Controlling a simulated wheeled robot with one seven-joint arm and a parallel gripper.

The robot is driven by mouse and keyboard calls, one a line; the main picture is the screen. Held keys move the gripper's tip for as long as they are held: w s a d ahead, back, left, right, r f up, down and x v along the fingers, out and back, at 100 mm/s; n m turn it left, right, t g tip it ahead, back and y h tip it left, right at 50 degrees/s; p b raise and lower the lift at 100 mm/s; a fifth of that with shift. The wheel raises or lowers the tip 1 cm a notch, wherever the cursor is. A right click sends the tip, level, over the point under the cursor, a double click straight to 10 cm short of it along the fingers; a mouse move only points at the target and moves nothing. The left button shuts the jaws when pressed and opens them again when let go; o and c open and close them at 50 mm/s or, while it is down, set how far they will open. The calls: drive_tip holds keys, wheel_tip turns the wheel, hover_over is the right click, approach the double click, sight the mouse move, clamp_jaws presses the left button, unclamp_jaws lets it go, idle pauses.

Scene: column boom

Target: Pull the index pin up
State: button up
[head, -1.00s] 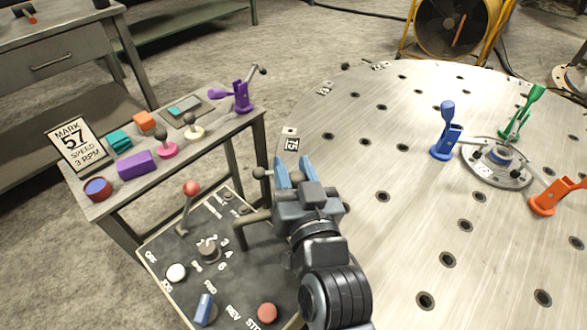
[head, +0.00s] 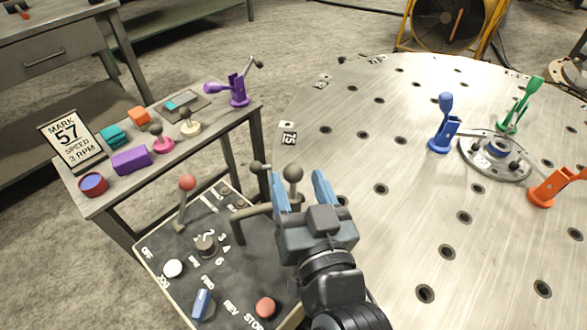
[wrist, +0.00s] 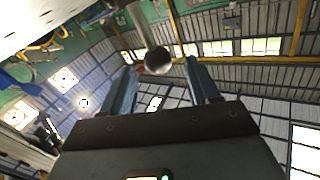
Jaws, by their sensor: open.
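A grey ball knob (head: 293,173), which looks like the top of the index pin, stands on a short stem at the edge of the big round table (head: 400,215). My gripper (head: 302,186) is open, its two blue fingers either side of the knob and apart from it. In the head view the knob lies nearer the left finger. In the wrist view the ball (wrist: 158,60) shows between the fingertips (wrist: 160,70), with a pale stem above it. The lower part of the pin is hidden behind my gripper.
A second grey ball (head: 257,167) is just left of my gripper, near a bent bar. A control panel (head: 222,262) with a red-ball lever (head: 187,183) lies below left. A side bench (head: 215,130) holds several small objects. Blue, green and orange clamps stand on the round table.

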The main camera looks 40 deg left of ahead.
drive_tip(key=shift+v, duration=1.15)
drive_tip(key=d+f+m+t+h, duration=0.1)
drive_tip(key=d, duration=0.3)
drive_tip(key=s+d+f+m+h, duration=0.1)
drive_tip(key=d, duration=0.3)
drive_tip(key=s+d+f+m+t+h+p, duration=0.1)
drive_tip(key=d+f, duration=0.1)
drive_tip(key=d, duration=0.2)
drive_tip(key=shift+s+t+h, duration=0.1)
drive_tip(key=shift+t+h, duration=0.2)
drive_tip(key=s+d+h, duration=0.1)
drive_tip(key=d, duration=0.2)
drive_tip(key=s+d+f+m+t+h+p, duration=0.1)
drive_tip(key=s+d, duration=0.1)
drive_tip(key=d, duration=0.2)
drive_tip(key=s+d+m+h, duration=0.1)
drive_tip(key=s+d+h, duration=0.1)
drive_tip(key=d, duration=0.2)
drive_tip(key=shift+f, duration=0.15)
drive_tip(key=s+d+r+m+h+p, duration=0.1)
drive_tip(key=s+d+r+h, duration=0.2)
drive_tip(key=s+d, duration=0.4)
drive_tip(key=s+d+r+m+h+p, duration=0.2)
drive_tip(key=s+d+r+h, duration=0.1)
drive_tip(key=s+d, duration=0.5)
drive_tip(key=shift+s+r+h, duration=0.3)
drive_tip(key=shift+s+r, duration=0.55)
drive_tip(key=shift+s, duration=0.3)
